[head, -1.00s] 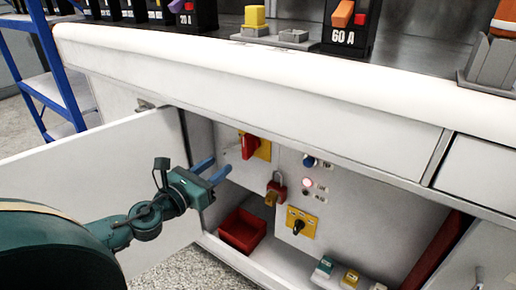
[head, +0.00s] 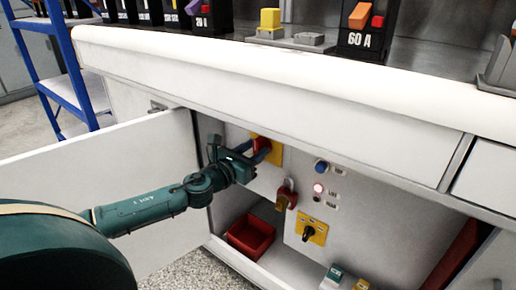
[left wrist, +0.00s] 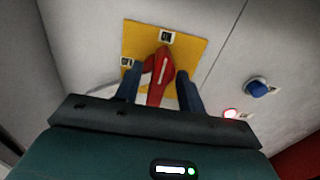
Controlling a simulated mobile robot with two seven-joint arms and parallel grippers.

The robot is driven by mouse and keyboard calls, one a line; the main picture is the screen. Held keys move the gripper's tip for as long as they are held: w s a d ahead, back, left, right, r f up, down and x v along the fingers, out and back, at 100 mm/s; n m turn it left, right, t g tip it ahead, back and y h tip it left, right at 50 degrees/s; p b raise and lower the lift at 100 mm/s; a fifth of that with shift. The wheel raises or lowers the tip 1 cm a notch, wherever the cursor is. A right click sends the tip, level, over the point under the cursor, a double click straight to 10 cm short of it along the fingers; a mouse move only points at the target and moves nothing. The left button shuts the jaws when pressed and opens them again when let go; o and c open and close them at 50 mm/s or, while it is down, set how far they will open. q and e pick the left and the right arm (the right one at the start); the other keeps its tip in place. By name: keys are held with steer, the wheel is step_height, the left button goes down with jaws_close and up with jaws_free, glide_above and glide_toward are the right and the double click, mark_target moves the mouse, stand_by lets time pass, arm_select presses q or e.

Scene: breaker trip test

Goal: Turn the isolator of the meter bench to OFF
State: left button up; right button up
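The isolator is a red rotary handle (left wrist: 160,75) on a yellow plate (left wrist: 192,48), on the panel inside the open cabinet under the bench. In the left wrist view the handle's white line points toward the ON label (left wrist: 167,37); another label (left wrist: 127,62), probably OFF, sits at the plate's left. My left gripper (left wrist: 160,92) has one blue finger on each side of the handle; I cannot tell whether they touch it. In the head view my left gripper (head: 256,156) covers most of the handle (head: 262,144). My right gripper does not show.
The open white door (head: 110,190) stands left of my arm. A red padlock (head: 287,192), blue button (head: 321,167), lit lamp (head: 318,188) and yellow-plated black switch (head: 309,232) are on the panel. A red bin (head: 250,236) sits below. The bench top (head: 280,90) overhangs.

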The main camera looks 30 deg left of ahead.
arm_select(q)
steer(key=shift+w, duration=1)
steer(key=shift+c, duration=0.2)
jaws_close()
